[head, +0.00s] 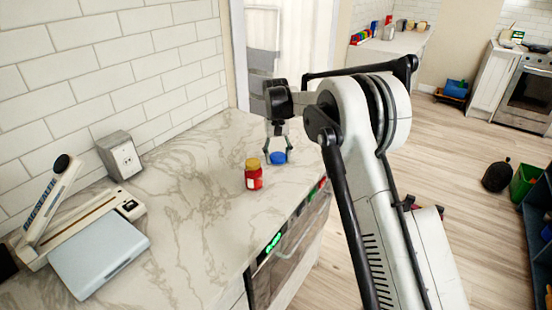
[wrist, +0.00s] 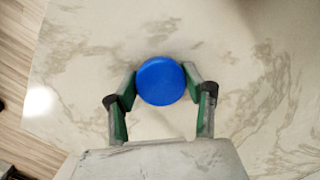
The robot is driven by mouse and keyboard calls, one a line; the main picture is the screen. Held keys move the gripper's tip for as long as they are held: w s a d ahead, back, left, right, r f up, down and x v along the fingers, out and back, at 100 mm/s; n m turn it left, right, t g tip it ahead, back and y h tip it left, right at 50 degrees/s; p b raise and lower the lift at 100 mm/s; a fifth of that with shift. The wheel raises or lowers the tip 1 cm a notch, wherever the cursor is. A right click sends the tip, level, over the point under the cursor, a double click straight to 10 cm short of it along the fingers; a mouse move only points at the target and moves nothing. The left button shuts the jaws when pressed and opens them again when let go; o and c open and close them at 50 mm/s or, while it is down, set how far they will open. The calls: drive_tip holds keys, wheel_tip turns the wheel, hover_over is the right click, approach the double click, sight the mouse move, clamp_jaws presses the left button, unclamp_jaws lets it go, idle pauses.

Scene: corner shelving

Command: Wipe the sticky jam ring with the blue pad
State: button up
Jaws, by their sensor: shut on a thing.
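The blue pad (head: 278,158) is a round disc at the far part of the marble counter. My gripper (head: 279,156) points down and is shut on it from both sides. In the wrist view the blue pad (wrist: 160,81) sits between the two green-lined fingertips of my gripper (wrist: 160,82). I cannot tell whether the pad touches the counter or is held just above it. A red jar with a yellow lid (head: 253,174) stands upright on the counter, left of and nearer than the pad. I cannot make out a jam ring in either view.
The marble counter (head: 190,190) is mostly clear around the jar. The counter's front edge (head: 285,220) runs along the right.

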sight(268, 171)
drive_tip(key=shift+w+d, duration=0.45)
drive_tip(key=shift+w, duration=0.2)
drive_tip(key=shift+w+d, duration=0.45)
drive_tip(key=shift+w, duration=0.2)
drive_tip(key=shift+s+a+f+b, duration=0.1)
drive_tip(key=shift+s+a+b, duration=0.2)
drive_tip(key=shift+s+a, duration=0.45)
drive_tip(key=shift+s+a+b, duration=0.3)
drive_tip(key=shift+s+a, duration=0.1)
drive_tip(key=shift+s, duration=0.6)
drive_tip(key=shift+s+a+f+b, duration=0.1)
drive_tip(key=shift+s+a+b, duration=0.2)
drive_tip(key=shift+s+a, duration=0.45)
drive_tip(key=shift+s+a+r+b, duration=0.1)
drive_tip(key=shift+s+a+b, duration=0.1)
drive_tip(key=shift+s+a, duration=0.35)
drive_tip(key=shift+s+a+r+b, duration=0.1)
drive_tip(key=shift+s+a+b, duration=0.1)
drive_tip(key=shift+s, duration=0.6)
drive_tip(key=shift+w+d, duration=0.85)
drive_tip(key=shift+w, duration=0.4)
drive_tip(key=shift+w+d, duration=0.85)
drive_tip(key=shift+w, duration=0.45)
drive_tip(key=shift+w+d, duration=0.85)
drive_tip(key=shift+w, duration=0.4)
drive_tip(key=shift+s, duration=0.1)
